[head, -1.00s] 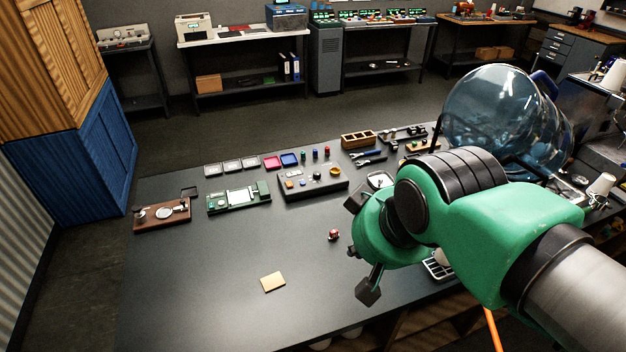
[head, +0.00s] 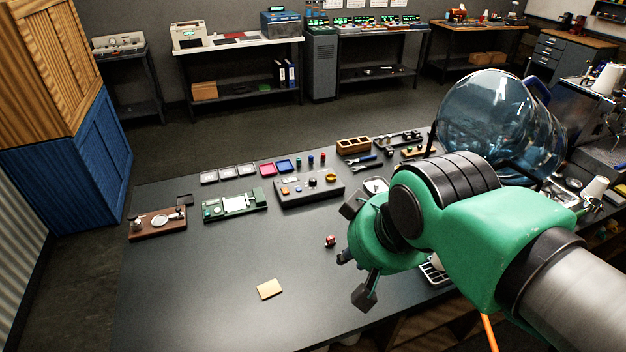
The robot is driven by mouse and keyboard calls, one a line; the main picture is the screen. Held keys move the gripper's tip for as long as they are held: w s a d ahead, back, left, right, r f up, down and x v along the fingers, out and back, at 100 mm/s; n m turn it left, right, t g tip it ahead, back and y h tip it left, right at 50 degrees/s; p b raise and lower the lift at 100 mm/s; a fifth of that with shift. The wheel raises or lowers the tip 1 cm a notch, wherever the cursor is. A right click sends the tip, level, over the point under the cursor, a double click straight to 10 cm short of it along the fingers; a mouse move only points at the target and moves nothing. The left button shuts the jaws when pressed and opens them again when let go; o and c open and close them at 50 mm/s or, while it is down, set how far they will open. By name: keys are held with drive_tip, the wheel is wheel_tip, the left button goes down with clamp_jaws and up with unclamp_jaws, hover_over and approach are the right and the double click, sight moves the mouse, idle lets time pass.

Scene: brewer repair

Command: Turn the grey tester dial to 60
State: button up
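The grey tester (head: 296,201) is a flat box on the dark bench, left of my gripper. Its top carries a dark round knob (head: 311,182), a yellow-orange round part (head: 330,178) and small orange and blue parts. Scale marks and the dial's setting are too small to read. My gripper (head: 357,250) is open, its two dark fingers spread wide with nothing visible between them. It hangs over the bench to the right of and nearer than the tester, apart from it.
A green circuit board (head: 248,208) and a brown wooden board (head: 148,228) lie left of the tester. Small trays (head: 267,169) and coloured pegs lie behind it. A small red thing (head: 330,241) and a yellow pad (head: 269,289) lie in front.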

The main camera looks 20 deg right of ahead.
drive_tip(key=o, duration=0.3)
drive_tip(key=shift+w+r, duration=0.2)
drive_tip(key=w+d+r+n+g+p, duration=0.15)
drive_tip(key=w+r+p, duration=0.4)
drive_tip(key=w, duration=1.05)
drive_tip(key=n+g+p, duration=0.4)
drive_tip(key=n+p, duration=0.1)
drive_tip(key=p, duration=0.5)
hover_over(313, 179)
wheel_tip(313, 179, down, 23)
drive_tip(key=shift+s+a+f, duration=0.2)
drive_tip(key=shift+s+a, duration=0.05)
drive_tip(key=shift+a, duration=0.05)
drive_tip(key=shift+f, duration=0.1)
drive_tip(key=shift+w+d+f+p, duration=0.15)
drive_tip(key=shift+f+p, duration=0.3)
drive_tip(key=shift+f, duration=2.95)
drive_tip(key=shift+d+f+p, duration=0.1)
drive_tip(key=shift+f+p, duration=0.35)
drive_tip(key=shift+f, duration=2.95)
